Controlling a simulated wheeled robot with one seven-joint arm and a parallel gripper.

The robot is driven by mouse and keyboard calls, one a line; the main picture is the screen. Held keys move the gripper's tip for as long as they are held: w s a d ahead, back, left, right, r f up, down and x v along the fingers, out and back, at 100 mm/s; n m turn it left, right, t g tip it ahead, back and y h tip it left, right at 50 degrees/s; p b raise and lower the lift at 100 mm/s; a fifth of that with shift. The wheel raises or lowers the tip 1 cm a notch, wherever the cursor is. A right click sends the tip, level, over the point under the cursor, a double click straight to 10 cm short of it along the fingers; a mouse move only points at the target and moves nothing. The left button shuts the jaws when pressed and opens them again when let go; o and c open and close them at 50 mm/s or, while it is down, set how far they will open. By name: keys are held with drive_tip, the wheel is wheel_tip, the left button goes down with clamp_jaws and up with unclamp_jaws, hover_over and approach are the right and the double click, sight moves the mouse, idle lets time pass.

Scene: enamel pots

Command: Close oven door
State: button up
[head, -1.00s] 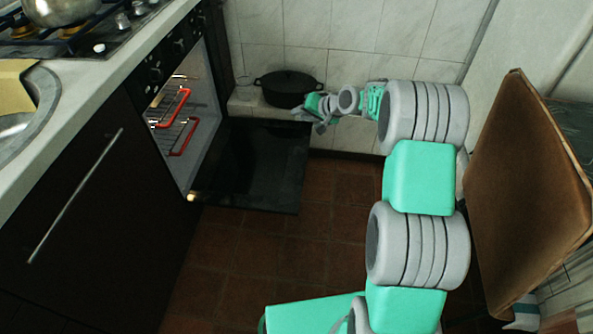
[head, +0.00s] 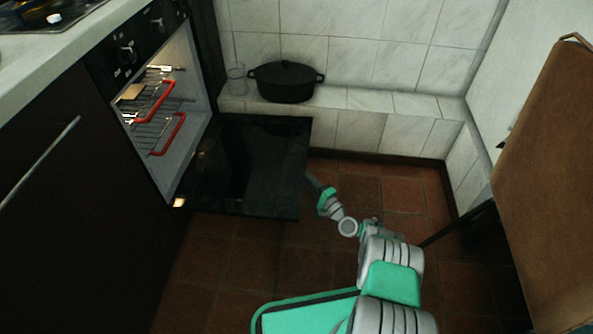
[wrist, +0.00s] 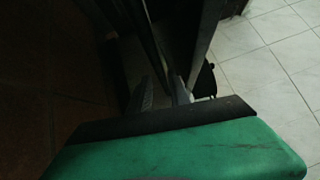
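The oven door (head: 258,165) is black and hangs folded down, roughly level, out from the lit oven (head: 165,125). My gripper (head: 310,182) is low beside the door's free outer edge in the head view, seen small and dark. In the wrist view, the two grey fingers of my gripper (wrist: 162,92) stand apart with a gap between them. Dark edges, apparently of the oven door (wrist: 150,40), lie just ahead of the fingers. I cannot tell whether the fingers touch the door. I see nothing clearly held.
Red-edged racks (head: 165,133) sit inside the oven. A black pot (head: 286,82) and a glass (head: 236,82) stand on the tiled ledge (head: 400,106) behind the door. A brown chair-like panel (head: 550,180) stands at the right. The tiled floor (head: 250,260) before the door is clear.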

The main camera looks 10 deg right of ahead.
drive_tip(key=x, duration=0.2)
drive_tip(key=b+x, duration=0.1)
drive_tip(key=x, duration=0.2)
drive_tip(key=shift+a+f, duration=0.15)
drive_tip(key=shift+a, duration=0.25)
drive_tip(key=shift+w+a, duration=0.15)
drive_tip(key=shift+w, duration=0.2)
clamp_jaws()
idle(0.5)
